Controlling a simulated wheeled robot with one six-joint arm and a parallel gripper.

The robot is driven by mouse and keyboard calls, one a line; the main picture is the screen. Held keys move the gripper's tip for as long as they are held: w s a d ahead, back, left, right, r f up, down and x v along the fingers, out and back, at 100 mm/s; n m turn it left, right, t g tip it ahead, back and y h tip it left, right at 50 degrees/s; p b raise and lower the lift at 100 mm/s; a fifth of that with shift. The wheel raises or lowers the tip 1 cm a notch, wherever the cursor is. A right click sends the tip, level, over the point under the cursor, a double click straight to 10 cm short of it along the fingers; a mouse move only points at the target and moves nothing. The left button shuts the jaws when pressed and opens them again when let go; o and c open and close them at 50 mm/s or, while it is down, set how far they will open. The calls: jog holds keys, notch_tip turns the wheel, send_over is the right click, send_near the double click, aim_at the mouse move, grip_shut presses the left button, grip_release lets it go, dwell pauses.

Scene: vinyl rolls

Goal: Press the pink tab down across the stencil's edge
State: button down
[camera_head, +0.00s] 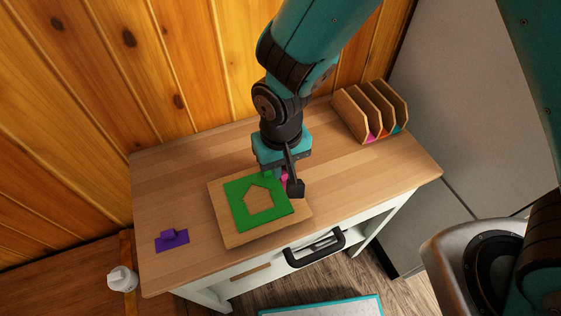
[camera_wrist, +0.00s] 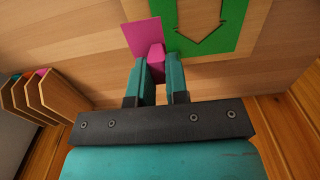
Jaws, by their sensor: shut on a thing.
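The green stencil (camera_head: 240,211) with a house-shaped cut-out lies on a wooden board (camera_head: 232,238) on the cabinet top. It also shows in the wrist view (camera_wrist: 236,24), top right. The pink tab (camera_wrist: 141,36) shows in the wrist view just left of the stencil's edge, with a raised pink grip (camera_wrist: 156,60). My gripper (camera_wrist: 156,76) is shut on that grip. In the head view the pink tab (camera_head: 284,177) is mostly hidden behind my gripper at the stencil's right side. I cannot tell whether the tab touches the board.
A wooden rack (camera_head: 366,112) with coloured pieces stands at the back right. A purple tab (camera_head: 172,241) with a raised grip lies at the left of the cabinet top (camera_head: 165,195). A white bottle (camera_head: 122,278) stands lower left. The cabinet top behind the board is clear.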

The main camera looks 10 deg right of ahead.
aim_at(281, 192)
jog(key=shift+f+b, duration=2.5)
jog(key=shift+f, duration=1.2)
jog(key=shift+f, duration=0.2)
jog(key=c, duration=0.6)
grip_release()
jog(key=shift+o, duration=0.2)
jog(key=shift+r, duration=0.1)
jog(key=shift+r+p, duration=2.8)
jog(key=shift+r, duration=0.65)
